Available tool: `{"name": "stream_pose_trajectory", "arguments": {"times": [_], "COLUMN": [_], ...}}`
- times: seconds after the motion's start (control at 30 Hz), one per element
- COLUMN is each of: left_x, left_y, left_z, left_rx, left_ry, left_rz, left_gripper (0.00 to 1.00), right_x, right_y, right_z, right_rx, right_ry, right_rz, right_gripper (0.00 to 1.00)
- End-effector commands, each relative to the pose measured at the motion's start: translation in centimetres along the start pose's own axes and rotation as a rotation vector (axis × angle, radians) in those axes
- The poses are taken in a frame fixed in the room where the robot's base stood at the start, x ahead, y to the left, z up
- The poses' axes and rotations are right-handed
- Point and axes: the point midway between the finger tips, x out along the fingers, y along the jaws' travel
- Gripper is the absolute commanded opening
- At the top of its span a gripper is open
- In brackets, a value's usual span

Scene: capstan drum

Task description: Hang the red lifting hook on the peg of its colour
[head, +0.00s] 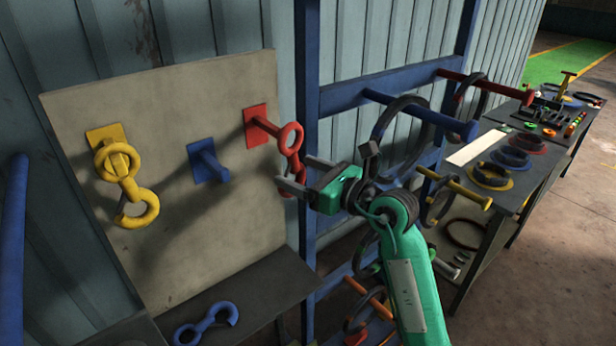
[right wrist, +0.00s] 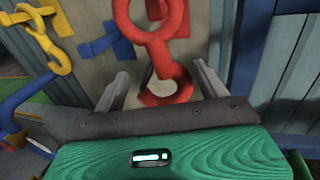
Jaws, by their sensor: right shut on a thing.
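My left gripper is not in view.
The yellow hook (head: 138,205) hangs on the yellow peg. The blue peg (head: 208,161) is bare, and a blue hook (head: 206,322) lies on the dark shelf (head: 255,290). A blue rack (head: 340,98) with pegs and rings stands right of the board.

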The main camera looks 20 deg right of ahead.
Motion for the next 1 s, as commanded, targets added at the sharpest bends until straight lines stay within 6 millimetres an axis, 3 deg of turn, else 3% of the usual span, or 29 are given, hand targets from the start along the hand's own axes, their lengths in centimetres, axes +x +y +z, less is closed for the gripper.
{"name": "stream_pose_trajectory", "arguments": {"times": [1.0], "left_x": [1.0], "left_y": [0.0], "left_z": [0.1], "left_rx": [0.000], "left_ry": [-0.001], "left_rz": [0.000], "left_gripper": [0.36], "right_x": [5.5], "right_y": [-1.4], "right_z": [-0.1], "right_rx": [-0.001], "right_ry": [-0.004], "right_rz": [0.001], "right_gripper": [0.30]}}
